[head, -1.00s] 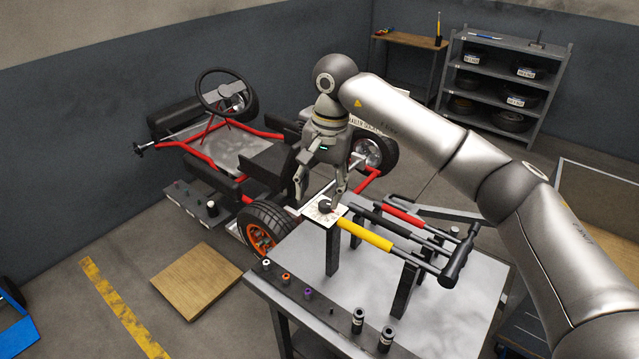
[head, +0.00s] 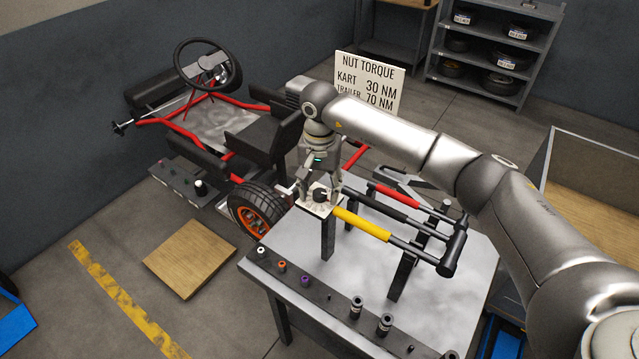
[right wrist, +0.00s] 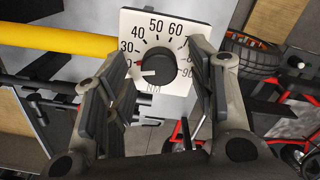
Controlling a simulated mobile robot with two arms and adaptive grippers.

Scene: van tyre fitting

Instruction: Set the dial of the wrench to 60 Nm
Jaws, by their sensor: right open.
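The yellow-handled wrench (head: 362,223) lies on stands on the table. A white dial plate (head: 311,209) with a black knob (head: 320,194) sits at its left end. In the right wrist view the plate (right wrist: 133,24) reads 30, 40, 50, 60 and on to 90, partly hidden by a finger. The knob (right wrist: 158,68) has a pale pointer directed left and slightly down, below the 30, near a red mark. My right gripper (head: 317,190) is open, its fingers either side of the knob; contact cannot be told. My left gripper is not in view.
Black-handled (head: 385,208) and red-handled (head: 393,195) wrenches lie beside the yellow one. Several sockets (head: 305,280) stand along the table's front edge. A sign (head: 368,82) reads kart 30 NM, trailer 70 NM. A kart (head: 210,120) stands behind the table.

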